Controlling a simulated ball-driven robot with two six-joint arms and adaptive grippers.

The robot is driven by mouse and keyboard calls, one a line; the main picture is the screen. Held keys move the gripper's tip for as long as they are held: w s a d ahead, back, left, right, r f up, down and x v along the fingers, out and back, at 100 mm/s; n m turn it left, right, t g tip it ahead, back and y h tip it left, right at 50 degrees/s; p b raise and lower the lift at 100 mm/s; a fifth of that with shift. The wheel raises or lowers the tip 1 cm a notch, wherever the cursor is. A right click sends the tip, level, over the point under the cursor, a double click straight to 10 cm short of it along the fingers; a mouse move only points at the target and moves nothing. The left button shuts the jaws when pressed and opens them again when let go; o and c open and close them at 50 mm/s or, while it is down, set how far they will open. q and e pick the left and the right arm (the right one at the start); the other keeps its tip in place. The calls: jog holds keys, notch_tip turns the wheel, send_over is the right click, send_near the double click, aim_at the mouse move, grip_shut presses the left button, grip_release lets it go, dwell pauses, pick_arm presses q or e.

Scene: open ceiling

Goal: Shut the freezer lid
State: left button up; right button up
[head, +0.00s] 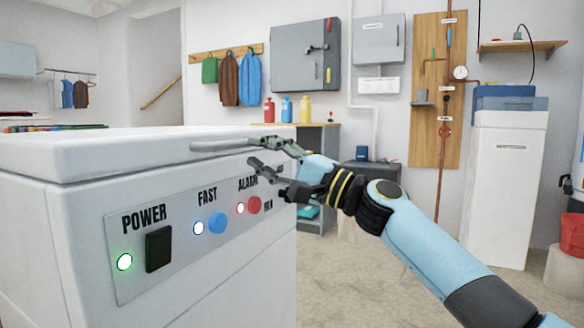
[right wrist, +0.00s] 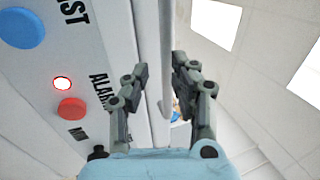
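The white chest freezer (head: 200,265) fills the left of the head view. Its white lid (head: 120,142) lies about level on top, with a thin dark seam below its edge; I cannot tell whether a small gap remains. A grey bar handle (head: 215,146) runs along the lid's front edge. My right gripper (head: 254,152) is at the handle's right end, its fingers apart. In the right wrist view the fingers (right wrist: 160,80) stand either side of the handle (right wrist: 166,45), with no clear grip on it. My left gripper is not in view.
The front panel (head: 185,235) has a black power switch (head: 158,248), a blue button (head: 217,222) and a red button (head: 254,204). Behind stand a shelf with bottles (head: 287,110) and a white cabinet (head: 505,190). The floor (head: 345,285) right of the freezer is clear.

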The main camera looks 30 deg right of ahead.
jog(key=v, duration=0.8)
jog(key=shift+s+d+f, duration=0.2)
